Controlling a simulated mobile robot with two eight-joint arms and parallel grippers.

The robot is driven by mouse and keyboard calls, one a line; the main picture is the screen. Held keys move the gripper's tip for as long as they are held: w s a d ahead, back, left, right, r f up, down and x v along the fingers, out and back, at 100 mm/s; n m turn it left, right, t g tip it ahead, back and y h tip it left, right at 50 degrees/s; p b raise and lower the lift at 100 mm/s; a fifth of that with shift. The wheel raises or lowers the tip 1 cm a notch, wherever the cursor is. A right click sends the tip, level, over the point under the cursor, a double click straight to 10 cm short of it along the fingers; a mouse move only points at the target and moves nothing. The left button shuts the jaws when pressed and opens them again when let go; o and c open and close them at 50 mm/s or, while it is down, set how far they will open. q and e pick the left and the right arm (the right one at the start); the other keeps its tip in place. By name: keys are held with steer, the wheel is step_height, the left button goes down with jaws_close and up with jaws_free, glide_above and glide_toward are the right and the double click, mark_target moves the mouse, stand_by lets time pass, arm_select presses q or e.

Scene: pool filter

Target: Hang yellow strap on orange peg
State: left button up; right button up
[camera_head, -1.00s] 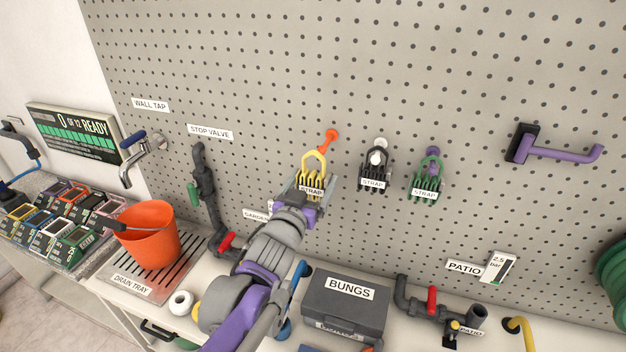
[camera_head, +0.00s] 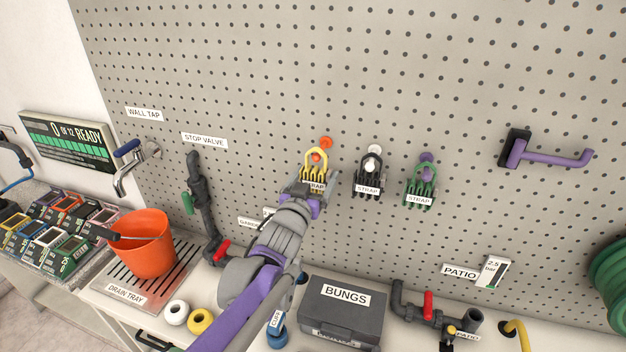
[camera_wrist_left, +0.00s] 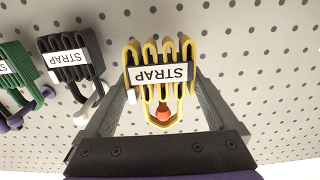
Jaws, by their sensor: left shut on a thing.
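The yellow strap (camera_head: 319,176), with a white STRAP label, is held by my left gripper (camera_head: 309,188) in front of the pegboard. Its loop points up. The orange peg (camera_head: 326,142) shows its base above the loop, and its round tip appears inside the loop opening. In the left wrist view the strap (camera_wrist_left: 160,55) lies between the fingers of my left gripper (camera_wrist_left: 160,90), and the orange tip (camera_wrist_left: 163,112) shows within the loop. The loop crosses the peg's shaft in the picture; I cannot tell how far it is over the peg. My right gripper is out of view.
A black strap (camera_head: 368,184) and a green strap (camera_head: 420,188) hang on white and purple pegs just right. A purple hook (camera_head: 545,155) juts out further right. Below are a BUNGS case (camera_head: 343,310), pipes and an orange bucket (camera_head: 143,243).

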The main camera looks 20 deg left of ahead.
arm_select(q)
steer(key=shift+w+f, duration=0.1)
steer(key=shift+w, duration=1.2)
steer(key=shift+w+f, duration=0.5)
steer(key=shift+w, duration=0.15)
steer(key=shift+w, duration=0.1)
steer(key=o, duration=1.2)
steer(key=shift+c, duration=0.2)
